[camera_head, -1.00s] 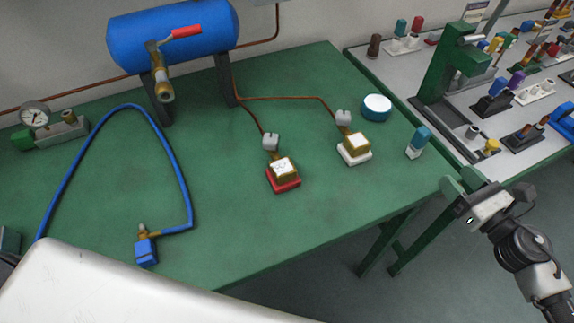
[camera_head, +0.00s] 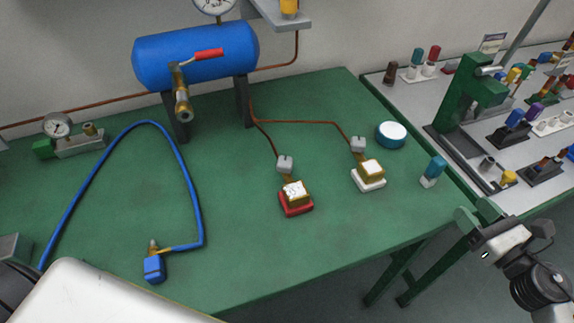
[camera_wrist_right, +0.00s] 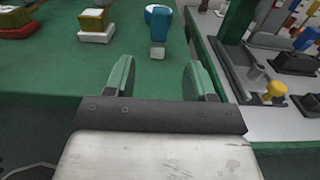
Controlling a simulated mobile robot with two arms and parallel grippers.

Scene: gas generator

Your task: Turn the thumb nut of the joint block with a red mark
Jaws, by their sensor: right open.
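The joint block with a red base (camera_head: 296,206) sits on the green table. Its brass body (camera_head: 295,190) has a pale top with small dark marks, and a grey piece (camera_head: 285,163) stands behind it on the copper line. A similar joint block with a white base (camera_head: 368,182) stands to its right. I cannot make out the thumb nut clearly. My right gripper (camera_head: 470,220) is open and empty, off the table's right edge and well right of both blocks. In the right wrist view its green fingers (camera_wrist_right: 158,80) are apart with nothing between them. My left gripper is not in view.
A blue-and-white small bottle (camera_head: 433,172) and a round blue tin (camera_head: 391,134) stand near the table's right edge. A blue tank (camera_head: 150,57) with a red-handled valve stands at the back. A blue hose (camera_head: 188,170) lies left. A crowded grey bench (camera_head: 408,110) adjoins on the right.

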